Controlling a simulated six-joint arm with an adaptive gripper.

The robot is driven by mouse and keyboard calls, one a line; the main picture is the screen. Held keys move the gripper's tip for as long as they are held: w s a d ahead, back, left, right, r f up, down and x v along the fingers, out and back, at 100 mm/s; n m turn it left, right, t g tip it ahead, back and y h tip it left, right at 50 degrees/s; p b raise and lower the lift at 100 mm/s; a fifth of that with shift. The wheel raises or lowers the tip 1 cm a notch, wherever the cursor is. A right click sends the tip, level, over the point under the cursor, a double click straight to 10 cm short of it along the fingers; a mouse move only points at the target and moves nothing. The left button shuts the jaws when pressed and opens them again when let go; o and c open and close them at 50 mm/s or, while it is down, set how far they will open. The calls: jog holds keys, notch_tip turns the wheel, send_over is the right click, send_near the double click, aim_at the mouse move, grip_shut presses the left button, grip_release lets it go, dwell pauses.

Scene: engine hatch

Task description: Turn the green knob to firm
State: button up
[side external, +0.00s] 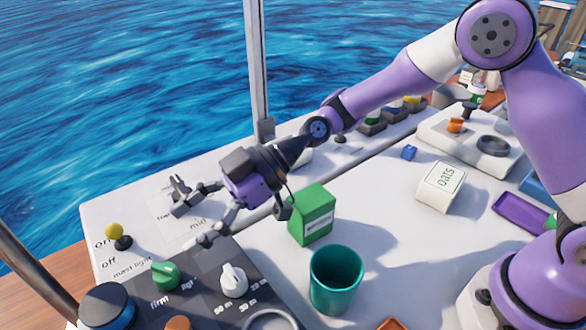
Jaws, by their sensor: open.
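The green knob (166,275) sits on a dark control panel (203,305) at the lower left. The word "firm" is printed below it, and a second, smaller label lies to its lower right. Which label the knob points to is too small to tell. My gripper (190,214) is open and empty, its two fingers spread apart. It is above and behind the knob in the picture, over the white surface near the "mid" label, and does not touch the knob.
A white knob (233,280) stands right of the green knob, and a large black-and-blue dial (106,306) stands left. A yellow-tipped switch (115,234) is behind. A green box (312,214) and a teal cup (336,279) stand right of the panel. An oats box (441,187) is farther right.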

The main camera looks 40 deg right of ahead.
aim_at(165, 269)
jog(key=shift+r, duration=0.95)
jog(key=a+f+m+h, duration=0.1)
jog(key=h, duration=0.1)
jog(key=w+a+f+h, duration=0.1)
jog(key=f+h, duration=0.1)
jog(key=a+f+m+h, duration=0.1)
jog(key=h, duration=0.1)
jog(key=shift+w+a+f+m+t, duration=0.2)
jog(key=shift+w+m+t, duration=0.1)
jog(key=shift+t, duration=0.1)
jog(key=shift+w+a+r+m+t+h, duration=0.1)
jog(key=shift+a+r+m+t+h, duration=0.1)
jog(key=shift+m+h, duration=0.3)
jog(key=shift+a+r+m+t+h, duration=0.1)
jog(key=shift+m+t+h, duration=0.1)
jog(key=shift+m+h, duration=0.3)
jog(key=s+a+r+m+t+h, duration=0.1)
jog(key=s+r+m+h, duration=0.35)
jog(key=m, duration=0.45)
jog(key=x, duration=0.9)
jog(key=shift+s+f, duration=0.2)
jog(key=c, duration=1.1)
